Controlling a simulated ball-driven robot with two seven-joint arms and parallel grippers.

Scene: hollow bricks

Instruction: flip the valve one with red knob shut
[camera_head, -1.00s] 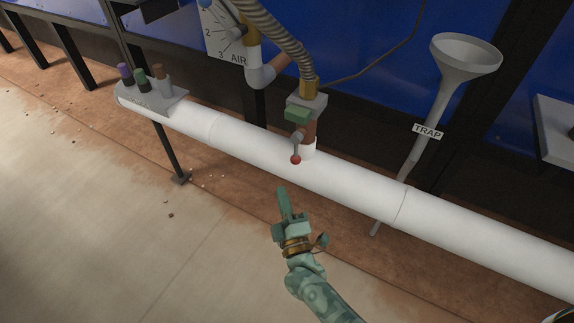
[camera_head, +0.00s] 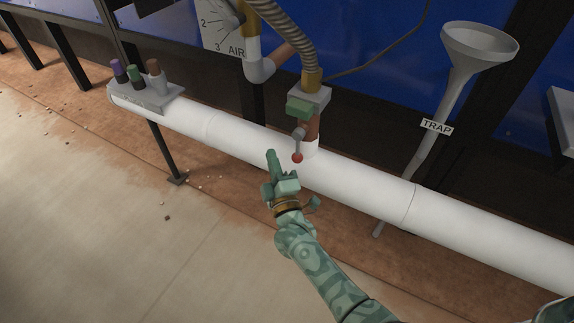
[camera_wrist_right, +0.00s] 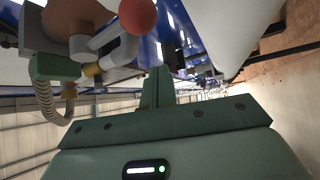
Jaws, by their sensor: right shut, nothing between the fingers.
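The valve's red knob (camera_head: 297,157) hangs at the lower end of a short grey lever (camera_head: 298,138), under a grey box with a green block (camera_head: 299,106). A copper-coloured stub joins this to the white pipe. My right gripper (camera_head: 271,153) is shut and empty, in front of the white pipe and left of the red knob, apart from it in the picture. In the right wrist view the red knob (camera_wrist_right: 138,16) is large at the top, with the shut fingers (camera_wrist_right: 158,88) below it. My left gripper is not in view.
The long white pipe (camera_head: 360,184) crosses the view. A grey funnel (camera_head: 478,50) with a TRAP label stands at right. A rack (camera_head: 150,98) with coloured plugs sits on the pipe's left end. An AIR dial (camera_head: 222,25) and ribbed hose (camera_head: 290,40) are above. The floor in front is open.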

